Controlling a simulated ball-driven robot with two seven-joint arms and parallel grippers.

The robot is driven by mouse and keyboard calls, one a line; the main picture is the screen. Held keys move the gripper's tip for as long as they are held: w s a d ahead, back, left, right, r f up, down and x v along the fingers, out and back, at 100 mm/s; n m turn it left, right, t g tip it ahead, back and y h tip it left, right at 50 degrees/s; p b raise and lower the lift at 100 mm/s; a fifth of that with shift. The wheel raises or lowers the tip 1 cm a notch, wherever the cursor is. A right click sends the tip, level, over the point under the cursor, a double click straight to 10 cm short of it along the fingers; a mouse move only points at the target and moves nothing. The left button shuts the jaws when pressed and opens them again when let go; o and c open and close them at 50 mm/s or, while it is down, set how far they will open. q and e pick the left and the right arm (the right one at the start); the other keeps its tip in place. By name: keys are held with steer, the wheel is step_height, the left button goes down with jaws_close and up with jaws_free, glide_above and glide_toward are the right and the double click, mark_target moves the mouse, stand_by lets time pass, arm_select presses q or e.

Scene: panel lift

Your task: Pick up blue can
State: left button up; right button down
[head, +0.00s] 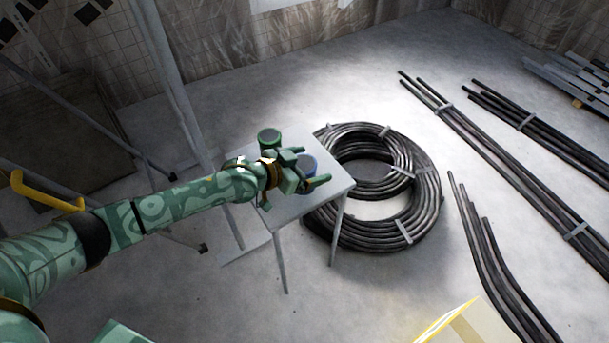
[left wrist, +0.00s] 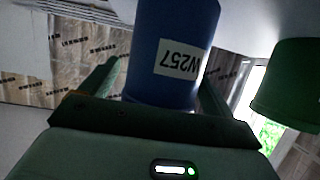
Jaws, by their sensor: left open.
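The blue can (head: 308,163) stands on a small white table (head: 290,211), partly hidden by my left gripper (head: 304,169). In the left wrist view the blue can (left wrist: 177,45) carries a white label reading W257. It fills the space between the two fingers of my left gripper (left wrist: 160,80), one on each side. The jaws are open around the can; I cannot tell whether either finger touches it. My right gripper is not in view.
A green can (head: 269,137) stands on the same table, close behind my left gripper; it also shows in the left wrist view (left wrist: 287,85). A black cable coil (head: 425,190) lies on the floor beside the table. Dark pipes (head: 500,150) lie further right.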

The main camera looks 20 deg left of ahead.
arm_select(q)
steer(key=shift+r, duration=0.1)
steer(key=c, duration=1.2)
steer(key=shift+c, duration=0.2)
